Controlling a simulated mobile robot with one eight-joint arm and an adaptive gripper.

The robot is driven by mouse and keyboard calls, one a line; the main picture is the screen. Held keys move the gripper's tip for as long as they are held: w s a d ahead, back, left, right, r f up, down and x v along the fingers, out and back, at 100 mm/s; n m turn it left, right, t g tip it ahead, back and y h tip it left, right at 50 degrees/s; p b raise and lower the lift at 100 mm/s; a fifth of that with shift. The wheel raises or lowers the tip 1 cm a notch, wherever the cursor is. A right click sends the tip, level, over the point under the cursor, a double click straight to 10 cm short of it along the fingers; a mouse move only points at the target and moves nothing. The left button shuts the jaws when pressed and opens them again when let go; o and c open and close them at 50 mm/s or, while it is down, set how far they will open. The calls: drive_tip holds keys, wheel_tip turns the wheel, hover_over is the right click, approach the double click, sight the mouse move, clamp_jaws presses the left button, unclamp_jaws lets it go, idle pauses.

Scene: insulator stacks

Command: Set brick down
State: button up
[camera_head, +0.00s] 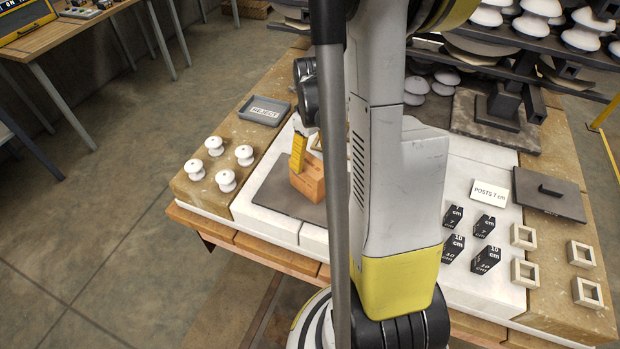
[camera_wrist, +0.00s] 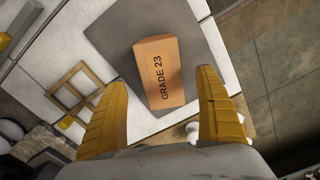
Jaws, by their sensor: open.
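The orange-brown brick (camera_wrist: 162,72), marked "GRADE 23", rests on the dark grey mat (camera_wrist: 118,26) in the wrist view. In the head view the brick (camera_head: 309,183) is partly hidden behind my arm, on the grey mat (camera_head: 272,196). My gripper (camera_wrist: 165,100) is open, with one yellow finger on each side of the brick's near end and gaps visible between fingers and brick. One yellow finger of my gripper (camera_head: 298,153) shows just above the brick in the head view; the other is hidden.
White insulators (camera_head: 226,180) stand left of the mat, and a grey REJECT tray (camera_head: 264,110) lies behind. Right of my arm are several black posts (camera_head: 453,216), square frames (camera_head: 524,236) and a "POSTS 7 cm" sign (camera_head: 490,190). A wooden frame (camera_wrist: 75,93) lies beside the mat.

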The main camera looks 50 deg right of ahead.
sight(310, 164)
drive_tip(key=f, duration=0.1)
drive_tip(key=f+b, duration=0.1)
drive_tip(key=f, duration=0.1)
drive_tip(key=shift+w+a+f, duration=0.1)
drive_tip(key=shift+w+f, duration=0.15)
drive_tip(key=shift+f, duration=0.15)
drive_tip(key=shift+r, duration=0.1)
drive_tip(key=c, duration=1.5)
